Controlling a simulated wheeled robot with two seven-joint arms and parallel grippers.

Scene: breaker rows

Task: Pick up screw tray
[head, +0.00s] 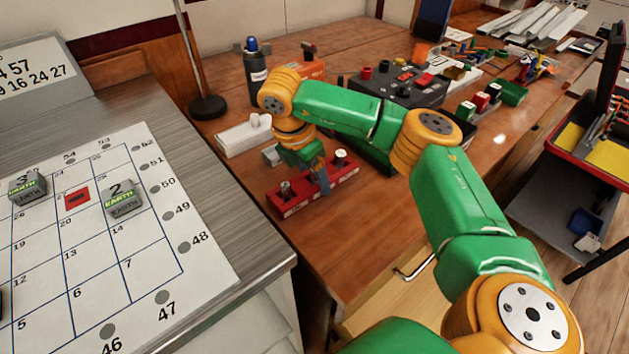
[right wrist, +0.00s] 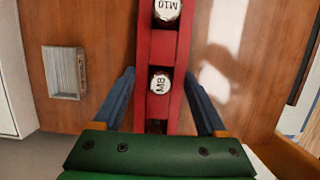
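The screw tray is a narrow red tray (head: 297,203) lying on the wooden bench in the head view. It holds upright pieces with white tops. In the right wrist view the red tray (right wrist: 163,48) runs up the middle, with tops marked M10 (right wrist: 167,9) and M8 (right wrist: 160,82). My right gripper (head: 318,176) is down at the middle of the tray. Its blue fingers (right wrist: 160,98) are apart, one on each long side, with the tips close to the red walls. Whether they touch is hard to tell. My left gripper is out of view.
A small grey box (right wrist: 63,72) lies left of the tray in the right wrist view. A white block (head: 243,137) and a dark bottle (head: 257,78) stand behind. A dark device (head: 400,85) stands right of the tray. A grey counter with a numbered sheet (head: 120,240) is left.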

